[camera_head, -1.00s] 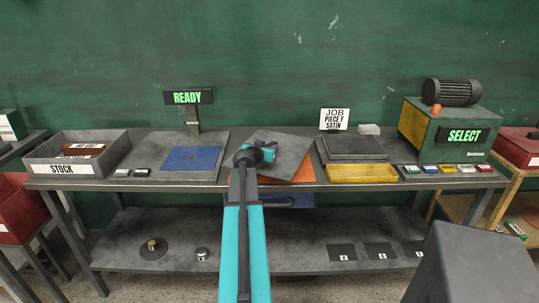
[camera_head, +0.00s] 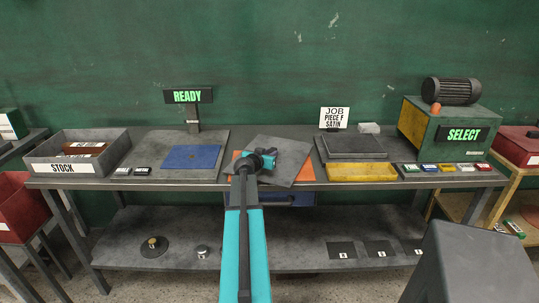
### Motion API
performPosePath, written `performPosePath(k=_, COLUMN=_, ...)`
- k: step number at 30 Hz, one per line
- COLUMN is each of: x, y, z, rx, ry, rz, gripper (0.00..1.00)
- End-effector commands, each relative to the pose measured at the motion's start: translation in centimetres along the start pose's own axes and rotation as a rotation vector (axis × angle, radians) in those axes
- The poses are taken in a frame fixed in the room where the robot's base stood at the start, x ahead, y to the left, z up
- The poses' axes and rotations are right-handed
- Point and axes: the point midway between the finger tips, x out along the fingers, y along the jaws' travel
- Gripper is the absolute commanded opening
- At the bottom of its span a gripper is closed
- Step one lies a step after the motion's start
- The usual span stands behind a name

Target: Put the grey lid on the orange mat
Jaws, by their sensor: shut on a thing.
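The grey lid (camera_head: 296,154) is a flat, dark grey square plate at the middle of the bench. It is turned askew over the orange mat (camera_head: 310,172). The mat shows only as slivers at the lid's left and right edges; the rest is hidden under the lid. My gripper (camera_head: 266,159) is shut on the lid, near its left-middle part, with my teal arm reaching in from below. The fingertips are small and partly hidden by my wrist. I cannot tell whether the lid touches the mat or hangs just above it.
A blue mat (camera_head: 193,158) on a grey board lies to the left, beside the grey STOCK bin (camera_head: 63,168). A dark grey tray (camera_head: 353,147) and a yellow tray (camera_head: 362,173) stand to the right. The green SELECT machine (camera_head: 440,130) is farther right.

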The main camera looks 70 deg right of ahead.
Motion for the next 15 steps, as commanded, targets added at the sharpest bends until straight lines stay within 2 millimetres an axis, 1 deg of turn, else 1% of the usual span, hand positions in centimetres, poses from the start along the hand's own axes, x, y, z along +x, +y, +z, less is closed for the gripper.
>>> performPosePath(k=6, x=0.01, y=-0.03, z=-0.01, rx=0.0, ry=0.002, rz=-0.001, gripper=0.0)
performPosePath(k=7, x=0.02, y=-0.02, z=0.09, rx=0.0, ry=0.0, rz=0.0, gripper=0.25)
performPosePath(k=10, x=0.0, y=-0.02, z=0.04, rx=0.0, ry=0.0, rz=0.0, gripper=0.42)
performPosePath(k=15, x=-0.01, y=-0.03, z=0.04, rx=0.0, ry=0.0, rz=0.0, gripper=0.42)
